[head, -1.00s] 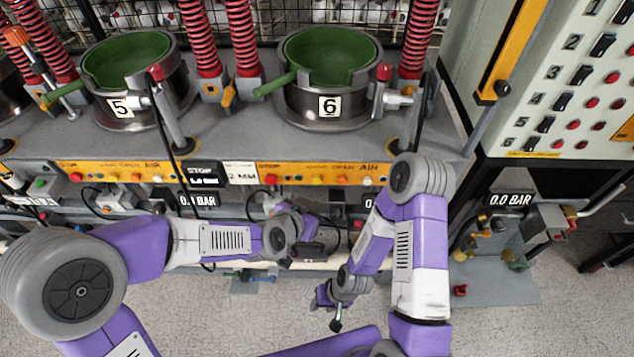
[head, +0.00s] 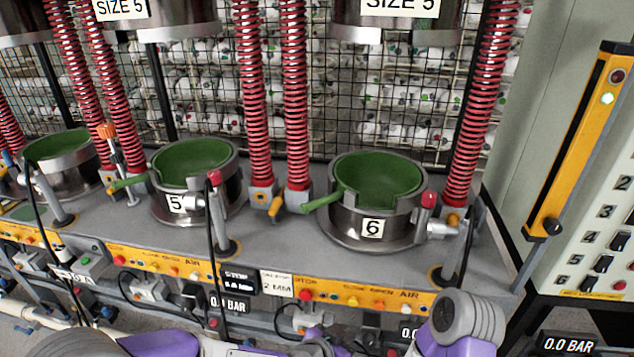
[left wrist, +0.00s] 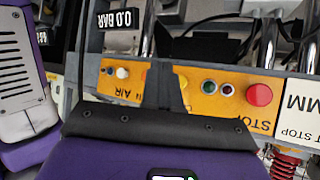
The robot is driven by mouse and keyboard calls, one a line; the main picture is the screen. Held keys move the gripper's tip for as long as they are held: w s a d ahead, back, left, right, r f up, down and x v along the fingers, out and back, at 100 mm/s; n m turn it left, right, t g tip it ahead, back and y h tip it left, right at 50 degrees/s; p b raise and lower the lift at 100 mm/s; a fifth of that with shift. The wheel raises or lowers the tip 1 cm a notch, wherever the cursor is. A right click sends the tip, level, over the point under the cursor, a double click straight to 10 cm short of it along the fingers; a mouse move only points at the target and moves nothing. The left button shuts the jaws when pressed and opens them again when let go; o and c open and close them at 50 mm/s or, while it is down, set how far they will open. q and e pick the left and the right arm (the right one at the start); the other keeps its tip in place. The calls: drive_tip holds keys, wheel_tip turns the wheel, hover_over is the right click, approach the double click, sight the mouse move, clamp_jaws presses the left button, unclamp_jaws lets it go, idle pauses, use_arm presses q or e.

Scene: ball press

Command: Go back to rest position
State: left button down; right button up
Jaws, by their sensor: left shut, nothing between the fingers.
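My left gripper (left wrist: 166,88) shows at the middle of the left wrist view as a dark, narrow pair of fingers. The fingers are shut with nothing between them. They stand in front of the yellow button panel (left wrist: 205,102), and I cannot tell how far apart they are from it. In the head view only purple and grey parts of my left arm show along the bottom edge, below the press bench (head: 280,235). My right arm's grey joint shows at the bottom right, and the right gripper is out of frame.
Press pots numbered 5 (head: 195,205) and 6 (head: 370,229), with green linings, stand on the bench between red springs (head: 296,90). A control cabinet (head: 600,180) with switches stands at the right. A wire mesh with white balls is behind.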

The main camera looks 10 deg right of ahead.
use_arm(q)
drive_tip(key=s+a+f+n+g+y+p, duration=0.1)
drive_tip(key=a+f+n+g+y+p, duration=0.3)
drive_tip(key=a+f, duration=0.75)
drive_tip(key=s+a+f+n+g, duration=0.2)
drive_tip(key=s+a+f+n, duration=0.6)
drive_tip(key=s+f, duration=0.4)
drive_tip(key=shift+s+a+f+g, duration=0.4)
drive_tip(key=shift+a+f, duration=0.1)
drive_tip(key=shift+f, duration=0.25)
